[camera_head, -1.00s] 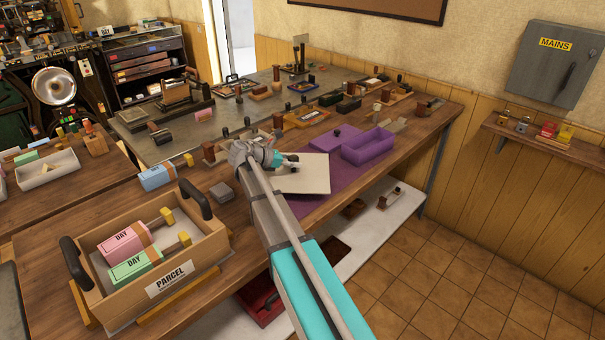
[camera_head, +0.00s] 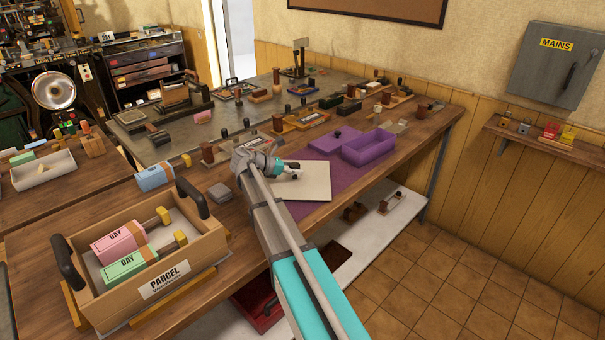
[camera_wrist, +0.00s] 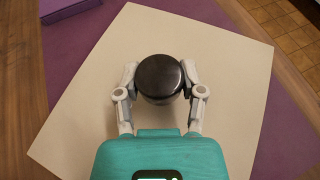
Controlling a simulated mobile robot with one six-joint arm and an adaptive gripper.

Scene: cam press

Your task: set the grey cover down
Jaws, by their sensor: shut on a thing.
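The cover (camera_head: 318,184) is a flat, pale grey-beige square plate with a round black knob (camera_wrist: 159,78) on top. My gripper (camera_head: 287,168) is shut on the knob, with one finger on each side of it in the wrist view (camera_wrist: 160,88). The plate is over the purple mat (camera_head: 300,211) and looks level. It is turned at an angle to the mat in the wrist view (camera_wrist: 220,100). Whether its underside touches the mat, or what is under it, I cannot tell.
An open purple box (camera_head: 368,150) and a purple lid (camera_head: 336,140) are just behind the plate. A wooden PARCEL crate (camera_head: 190,262) stands at the front left, with a small grey block (camera_head: 220,192) behind it. Several stamps and blocks crowd the back of the bench.

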